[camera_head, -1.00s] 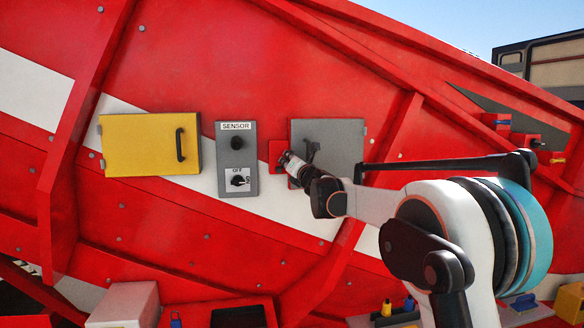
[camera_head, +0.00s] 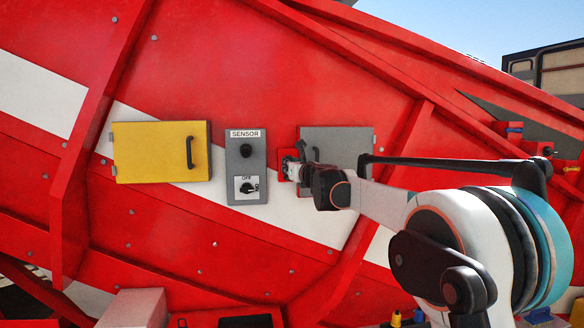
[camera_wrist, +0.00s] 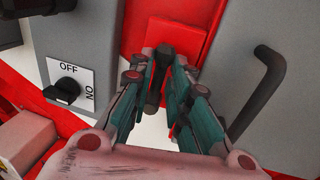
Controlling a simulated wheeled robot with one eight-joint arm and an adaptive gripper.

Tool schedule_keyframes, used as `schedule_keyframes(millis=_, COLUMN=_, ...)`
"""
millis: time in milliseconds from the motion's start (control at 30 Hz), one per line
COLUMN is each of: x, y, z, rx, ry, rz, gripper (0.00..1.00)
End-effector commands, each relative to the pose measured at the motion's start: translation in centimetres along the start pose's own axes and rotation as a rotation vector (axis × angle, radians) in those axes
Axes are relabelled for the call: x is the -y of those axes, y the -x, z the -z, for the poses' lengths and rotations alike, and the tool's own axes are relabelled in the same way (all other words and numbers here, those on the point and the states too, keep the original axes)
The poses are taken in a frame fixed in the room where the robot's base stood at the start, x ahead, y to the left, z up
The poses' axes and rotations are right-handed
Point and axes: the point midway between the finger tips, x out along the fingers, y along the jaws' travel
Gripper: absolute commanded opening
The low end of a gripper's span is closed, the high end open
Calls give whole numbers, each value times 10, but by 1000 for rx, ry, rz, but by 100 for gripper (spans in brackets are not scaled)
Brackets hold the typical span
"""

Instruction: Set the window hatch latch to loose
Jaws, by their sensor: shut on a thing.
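The grey window hatch (camera_head: 350,145) is on the red machine wall, with a black bar handle that shows in the wrist view (camera_wrist: 262,90). The latch's red plate (camera_wrist: 160,32) is just left of the hatch; its left edge shows in the head view (camera_head: 281,172). The black latch lever (camera_wrist: 157,82) runs roughly up and down in the wrist view, slightly tilted. My gripper (camera_wrist: 164,72) has its two teal-padded fingers on either side of the lever, shut on it. In the head view, my gripper (camera_head: 291,168) partly hides the latch.
Left of the latch is a grey SENSOR box (camera_head: 246,166) with a black knob and an OFF/ON switch (camera_wrist: 66,92) close to my fingers. Further left is a yellow hatch (camera_head: 160,152) with a black handle. Raised red ribs (camera_head: 385,180) cross the wall.

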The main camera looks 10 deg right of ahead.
Motion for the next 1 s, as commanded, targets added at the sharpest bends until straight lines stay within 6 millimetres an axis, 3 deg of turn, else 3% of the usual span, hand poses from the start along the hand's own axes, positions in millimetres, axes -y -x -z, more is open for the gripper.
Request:
schedule_keyframes(millis=400, x=-1, y=0, z=2, rx=-1, ry=6, rz=-2, gripper=0)
schedule_keyframes(millis=433, x=-1, y=0, z=2, rx=-1, ry=6, rz=-2, gripper=24)
schedule_keyframes(millis=467, x=-1, y=0, z=2, rx=-1, ry=6, rz=-2, gripper=31)
schedule_keyframes(millis=833, x=-1, y=1, z=0, rx=-1, ry=5, rz=-1, gripper=31)
schedule_keyframes(millis=1000, x=0, y=14, z=0, rx=-1, ry=5, rz=0, gripper=31)
